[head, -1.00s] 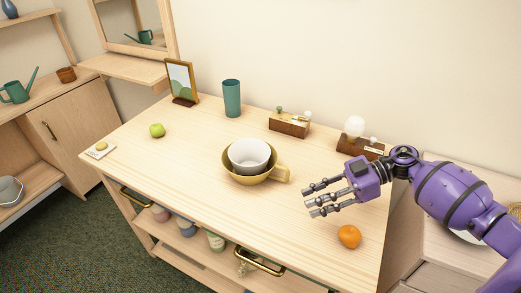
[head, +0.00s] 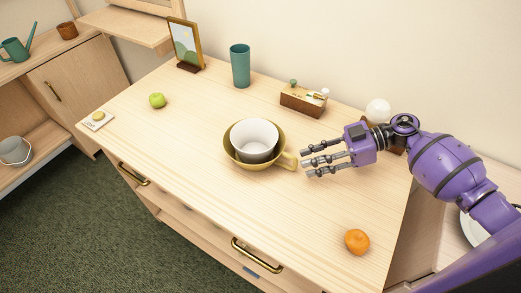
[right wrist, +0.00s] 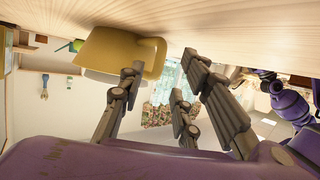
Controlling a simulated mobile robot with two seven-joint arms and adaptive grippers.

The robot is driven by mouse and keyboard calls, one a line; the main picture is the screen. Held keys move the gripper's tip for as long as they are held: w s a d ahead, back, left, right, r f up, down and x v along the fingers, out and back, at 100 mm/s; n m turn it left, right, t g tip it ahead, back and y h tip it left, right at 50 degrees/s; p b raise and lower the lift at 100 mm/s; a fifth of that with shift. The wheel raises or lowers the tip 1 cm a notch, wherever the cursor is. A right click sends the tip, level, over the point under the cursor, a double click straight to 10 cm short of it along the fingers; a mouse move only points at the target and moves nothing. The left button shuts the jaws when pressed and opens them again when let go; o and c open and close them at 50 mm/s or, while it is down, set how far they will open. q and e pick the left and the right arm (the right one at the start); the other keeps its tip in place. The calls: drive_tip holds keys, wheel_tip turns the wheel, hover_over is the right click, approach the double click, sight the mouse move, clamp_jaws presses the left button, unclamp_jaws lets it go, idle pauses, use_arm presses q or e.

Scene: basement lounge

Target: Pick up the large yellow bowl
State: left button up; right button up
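The large yellow bowl (head: 236,160) sits upright on the wooden tabletop, its handle (head: 289,161) pointing right. A white bowl or cup (head: 254,140) sits inside it. My right gripper (head: 306,161) is open and empty, just right of the handle, with its fingers pointing left. In the right wrist view the yellow bowl (right wrist: 105,52) appears upper left, beyond the spread fingers (right wrist: 165,85); I cannot tell whether a finger touches it. My left gripper is not in the head view.
An orange (head: 357,242) lies near the table's front right. A teal cup (head: 240,66), a picture frame (head: 186,44) and a wooden box (head: 303,100) stand along the back. A green apple (head: 157,100) is at left. The tabletop (head: 210,190) around the bowl is mostly clear.

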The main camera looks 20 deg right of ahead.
drive_tip(key=shift+w+x, duration=0.2)
drive_tip(key=shift+x, duration=1)
drive_tip(key=shift+a+f, duration=0.2)
drive_tip(key=shift+a, duration=0.05)
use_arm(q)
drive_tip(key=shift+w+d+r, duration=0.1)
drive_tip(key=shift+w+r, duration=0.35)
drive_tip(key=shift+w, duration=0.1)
use_arm(e)
drive_tip(key=shift+c, duration=0.3)
clamp_jaws()
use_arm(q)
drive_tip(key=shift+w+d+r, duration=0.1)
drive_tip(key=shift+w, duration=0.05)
use_arm(e)
drive_tip(key=shift+r, duration=0.1)
